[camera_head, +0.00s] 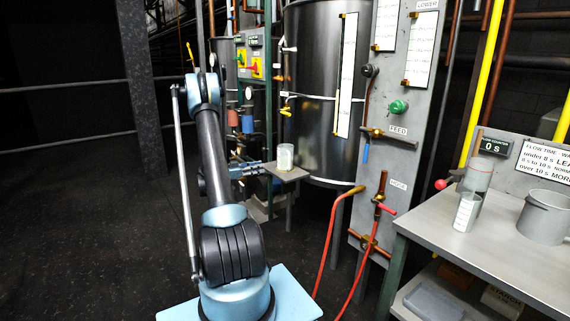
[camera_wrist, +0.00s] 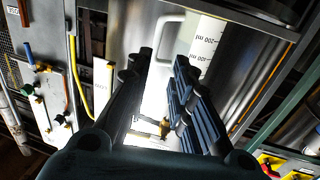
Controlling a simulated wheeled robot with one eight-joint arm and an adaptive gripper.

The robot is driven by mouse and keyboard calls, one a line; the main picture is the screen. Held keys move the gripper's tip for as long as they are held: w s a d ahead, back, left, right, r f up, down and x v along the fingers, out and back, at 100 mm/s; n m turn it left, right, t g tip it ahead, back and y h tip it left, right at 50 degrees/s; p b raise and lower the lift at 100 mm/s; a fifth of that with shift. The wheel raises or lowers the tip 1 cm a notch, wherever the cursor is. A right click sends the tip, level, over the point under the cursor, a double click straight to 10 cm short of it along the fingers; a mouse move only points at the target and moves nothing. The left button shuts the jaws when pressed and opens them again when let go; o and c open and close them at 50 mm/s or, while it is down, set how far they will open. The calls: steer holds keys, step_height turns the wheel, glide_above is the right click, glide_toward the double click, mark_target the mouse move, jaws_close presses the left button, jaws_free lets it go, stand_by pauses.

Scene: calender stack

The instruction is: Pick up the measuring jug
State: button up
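The measuring jug (camera_head: 285,157) is pale and translucent and stands upright on a small grey stand (camera_head: 288,174) in front of the dark tank. In the wrist view the jug (camera_wrist: 205,42) shows a white handle and a scale marked in ml. My gripper (camera_head: 258,168) is level with the jug, just to its left in the head view. In the wrist view my gripper (camera_wrist: 160,75) has its two fingers apart, with the handle side of the jug ahead of the gap. The fingers hide part of the jug. I cannot tell whether they touch it.
A dark tank (camera_head: 318,80) stands close behind the stand. A panel (camera_head: 395,120) with valves and red hoses is to its right. A grey bench (camera_head: 470,250) at the right holds a clear vessel, a marked white container (camera_head: 466,212) and a grey bucket (camera_head: 544,216).

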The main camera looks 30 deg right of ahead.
glide_toward(289, 167)
steer(key=d, duration=0.1)
steer(key=d+r, duration=0.1)
steer(key=d, duration=0.1)
steer(key=d+r, duration=0.1)
steer(key=d, duration=0.1)
steer(key=shift+w+d, duration=0.1)
steer(key=shift+w, duration=0.05)
steer(key=shift+s+d, duration=0.25)
steer(key=shift+d, duration=1.05)
steer(key=shift+s+d, duration=0.2)
steer(key=shift+d, duration=1.1)
steer(key=shift+r, duration=0.1)
jaws_close()
